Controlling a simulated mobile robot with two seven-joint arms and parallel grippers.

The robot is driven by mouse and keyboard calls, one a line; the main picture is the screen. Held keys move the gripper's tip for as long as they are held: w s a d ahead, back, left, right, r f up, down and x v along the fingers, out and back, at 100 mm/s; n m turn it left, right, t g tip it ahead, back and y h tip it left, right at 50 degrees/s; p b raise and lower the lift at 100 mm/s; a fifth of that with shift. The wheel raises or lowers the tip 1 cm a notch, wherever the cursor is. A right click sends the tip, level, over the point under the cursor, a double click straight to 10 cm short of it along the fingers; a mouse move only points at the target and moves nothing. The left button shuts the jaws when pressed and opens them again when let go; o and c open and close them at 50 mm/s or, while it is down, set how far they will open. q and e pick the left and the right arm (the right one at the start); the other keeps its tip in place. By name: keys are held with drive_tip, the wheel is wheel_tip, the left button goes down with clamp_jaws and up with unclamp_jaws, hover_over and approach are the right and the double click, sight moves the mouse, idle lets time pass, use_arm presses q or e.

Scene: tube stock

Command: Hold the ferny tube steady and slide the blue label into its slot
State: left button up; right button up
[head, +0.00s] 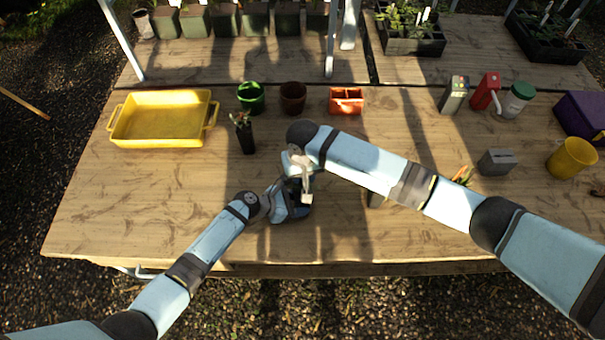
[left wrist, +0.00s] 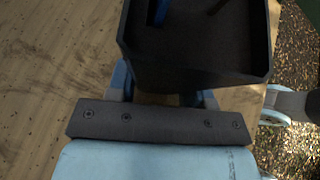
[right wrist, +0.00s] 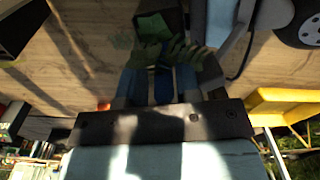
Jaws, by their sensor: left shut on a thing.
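My left gripper (left wrist: 165,98) is shut on a black square tube (left wrist: 190,65), seen from above its rim at the front middle of the table. A narrow blue strip (left wrist: 160,12), likely the blue label, shows inside the tube's mouth. My right gripper (right wrist: 160,85) is right over the tube, with green fern fronds (right wrist: 165,50) across its fingertips. A dark blue strip, likely the label, shows between its fingers; I cannot tell whether they grip it. In the head view the grippers meet and mostly hide the tube (head: 303,190). The slot is not clearly visible.
Another black tube with a plant (head: 247,138) stands left of the grippers. A yellow tray (head: 165,140), green pot (head: 251,97), brown pot (head: 292,97) and orange-red tray (head: 346,107) lie behind. The front left tabletop is clear.

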wheel_tip(320, 180, up, 12)
drive_tip(key=shift+s+f, duration=0.1)
drive_tip(key=shift+s, duration=0.05)
idle(0.7)
use_arm(q)
drive_tip(key=o, duration=0.8)
drive_tip(key=v, duration=1.2)
